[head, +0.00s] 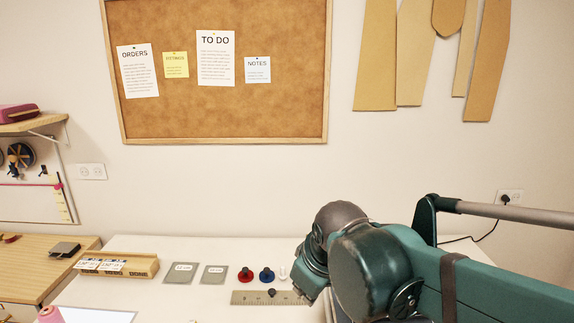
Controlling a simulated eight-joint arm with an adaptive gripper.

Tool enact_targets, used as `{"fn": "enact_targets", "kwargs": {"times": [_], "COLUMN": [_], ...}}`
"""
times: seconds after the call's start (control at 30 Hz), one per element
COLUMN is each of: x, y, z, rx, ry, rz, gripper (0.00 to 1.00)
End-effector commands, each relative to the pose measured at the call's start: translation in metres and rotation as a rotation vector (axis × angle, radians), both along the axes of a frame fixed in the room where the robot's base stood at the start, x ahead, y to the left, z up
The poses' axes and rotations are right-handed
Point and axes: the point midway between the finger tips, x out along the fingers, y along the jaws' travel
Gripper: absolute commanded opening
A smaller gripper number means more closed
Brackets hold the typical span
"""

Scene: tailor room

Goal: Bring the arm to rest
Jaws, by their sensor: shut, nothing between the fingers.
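My teal arm (372,262) reaches in from the right edge and bends over the right part of the white table (215,250). Its grey rounded joint (340,217) is at the top of the bend, and a teal link (311,270) runs down from it beside the ruler. The fingers of my gripper do not show; the arm or the lower picture edge hides them. I see nothing carried by the visible part of the arm.
Left of the arm are a steel ruler (250,298), a small dark piece (272,293), red (246,274), blue (267,274) and white (283,272) pieces, two grey labelled squares (181,273) and a wooden box (140,267). A corkboard (180,110) hangs behind.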

Motion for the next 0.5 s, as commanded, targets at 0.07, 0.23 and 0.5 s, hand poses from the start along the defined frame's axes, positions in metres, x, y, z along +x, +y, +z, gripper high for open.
{"fn": "enact_targets", "kwargs": {"times": [0.07,0.23,0.5], "x": [-0.009,-0.027,-0.058], "y": [-0.020,-0.057,-0.109], "z": [-0.002,-0.007,-0.019], "rx": [0.024,0.077,0.164], "ry": [-0.008,-0.023,-0.051], "rz": [-0.066,-0.203,-0.418], "gripper": [0.00,0.00,0.00]}}
